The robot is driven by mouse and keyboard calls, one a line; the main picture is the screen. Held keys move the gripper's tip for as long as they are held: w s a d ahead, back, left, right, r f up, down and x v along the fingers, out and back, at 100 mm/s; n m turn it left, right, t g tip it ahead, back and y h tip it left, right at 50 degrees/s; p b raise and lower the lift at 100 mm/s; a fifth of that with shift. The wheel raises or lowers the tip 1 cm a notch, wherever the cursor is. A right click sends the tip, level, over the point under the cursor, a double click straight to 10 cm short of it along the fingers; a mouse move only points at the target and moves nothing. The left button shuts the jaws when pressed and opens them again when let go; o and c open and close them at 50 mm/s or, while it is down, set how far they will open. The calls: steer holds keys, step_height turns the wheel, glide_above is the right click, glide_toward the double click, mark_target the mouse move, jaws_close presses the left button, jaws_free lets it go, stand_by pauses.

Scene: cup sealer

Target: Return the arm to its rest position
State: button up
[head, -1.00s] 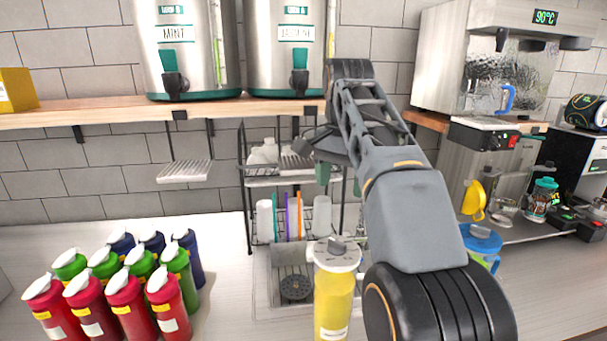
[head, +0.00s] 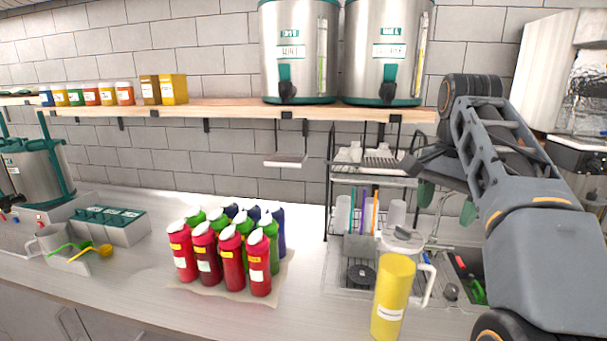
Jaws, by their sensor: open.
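My arm reaches in from the lower right of the head view, its links bent over the counter near the sink. My gripper (head: 447,205) hangs in front of the drying rack's right side. Its two green-tipped fingers are spread apart with nothing between them. It is above and behind the yellow pitcher (head: 393,297), which stands upright on the counter and is apart from the fingers.
A wire drying rack (head: 331,205) with cups stands behind the sink. Several red, green and blue bottles (head: 232,262) stand left of it. Two steel dispensers (head: 298,50) sit on the wooden shelf (head: 225,108). The counter's front left middle (head: 140,285) is clear.

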steer(key=w+f+n+t, duration=0.25)
steer(key=f+n, duration=0.25)
steer(key=f, duration=0.6)
steer(key=s+a+f+n+t+b, duration=0.1)
steer(key=s+a+f+n+b, duration=0.1)
steer(key=s+f, duration=0.4)
steer(key=s+a+f+n+t+b, duration=0.1)
steer(key=s+a+f+n, duration=0.3)
steer(key=f, duration=0.8)
steer(key=s+a+b, duration=0.1)
steer(key=s+a, duration=0.1)
steer(key=s, duration=0.1)
steer(key=shift+s+f+b, duration=0.15)
steer(key=shift+f+b, duration=0.05)
steer(key=shift+b, duration=0.1)
steer(key=shift+c, duration=0.5)
